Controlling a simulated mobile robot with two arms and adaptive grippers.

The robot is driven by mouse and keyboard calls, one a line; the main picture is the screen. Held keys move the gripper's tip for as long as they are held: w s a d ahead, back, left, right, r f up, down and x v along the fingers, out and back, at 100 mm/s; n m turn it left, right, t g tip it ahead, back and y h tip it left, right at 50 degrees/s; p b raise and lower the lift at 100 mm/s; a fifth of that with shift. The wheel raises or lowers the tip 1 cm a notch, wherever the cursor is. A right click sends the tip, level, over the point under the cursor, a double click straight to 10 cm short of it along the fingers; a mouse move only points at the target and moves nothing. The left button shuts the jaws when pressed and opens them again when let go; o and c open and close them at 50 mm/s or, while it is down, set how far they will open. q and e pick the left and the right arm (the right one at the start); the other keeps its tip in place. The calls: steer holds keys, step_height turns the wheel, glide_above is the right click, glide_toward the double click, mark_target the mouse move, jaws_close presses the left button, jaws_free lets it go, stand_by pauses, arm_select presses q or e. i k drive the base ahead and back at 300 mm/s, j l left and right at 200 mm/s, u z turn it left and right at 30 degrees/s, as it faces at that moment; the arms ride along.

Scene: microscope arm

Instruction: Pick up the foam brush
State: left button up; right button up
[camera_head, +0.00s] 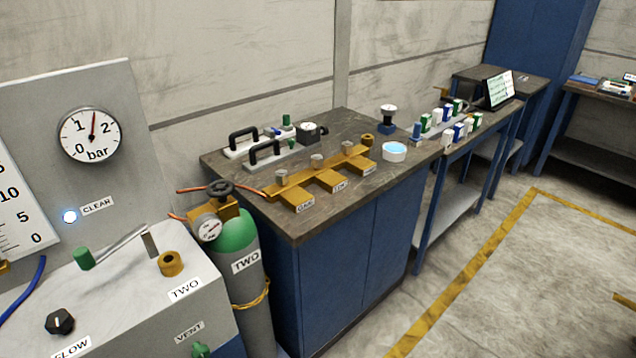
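I cannot pick out a foam brush with certainty in the head view. Small items that I cannot name for sure stand on the dark worktop (330,205), among them a blue upright piece (416,132) near its right end. Neither of my grippers is in view.
A brass manifold (325,183), two black-handled plates (262,150) and a white dish with blue contents (394,151) occupy the worktop. A green-topped gas cylinder (245,270) stands at its left. A bench (460,143) holds several small bottles. The floor (540,290) at right is clear.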

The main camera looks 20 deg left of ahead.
mark_target(415, 140)
steer(key=u, duration=0.3)
steer(key=i+l+u, duration=0.35)
steer(key=l+u, duration=0.15)
steer(key=i+l+u, duration=0.1)
steer(key=l+u, duration=0.2)
